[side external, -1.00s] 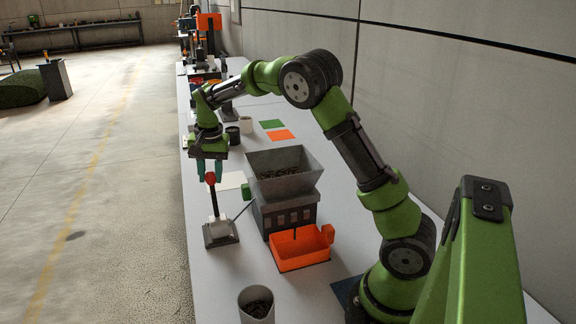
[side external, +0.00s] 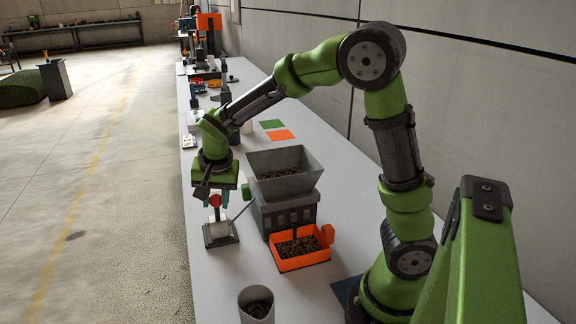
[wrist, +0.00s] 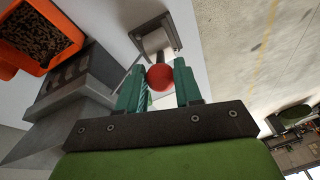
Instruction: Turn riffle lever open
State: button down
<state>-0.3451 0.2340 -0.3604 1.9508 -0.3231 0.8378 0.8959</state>
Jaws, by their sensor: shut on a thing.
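The riffle box (side external: 285,214) stands to the right under a grey hopper (side external: 284,174) holding dark granules. An orange tray (side external: 304,268) in front of the box holds dark granules; it also shows in the wrist view (wrist: 72,22).
A grey cup (side external: 257,305) of granules stands at the near table edge. Green (side external: 271,124) and orange (side external: 281,135) squares lie behind the hopper. The table's left edge is close to the lever base. A wall runs along the right.

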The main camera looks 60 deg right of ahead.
jog(key=shift+s+a+f, duration=0.7)
jog(key=shift+s+f, duration=0.1)
jog(key=shift+a, duration=0.1)
jog(key=c, duration=1.1)
grip_release()
jog(key=o, duration=0.3)
jog(key=shift+r, duration=0.1)
jog(key=shift+w+r, duration=0.1)
jog(key=shift+r, duration=0.05)
jog(key=v, duration=1.6)
jog(key=shift+r, duration=0.3)
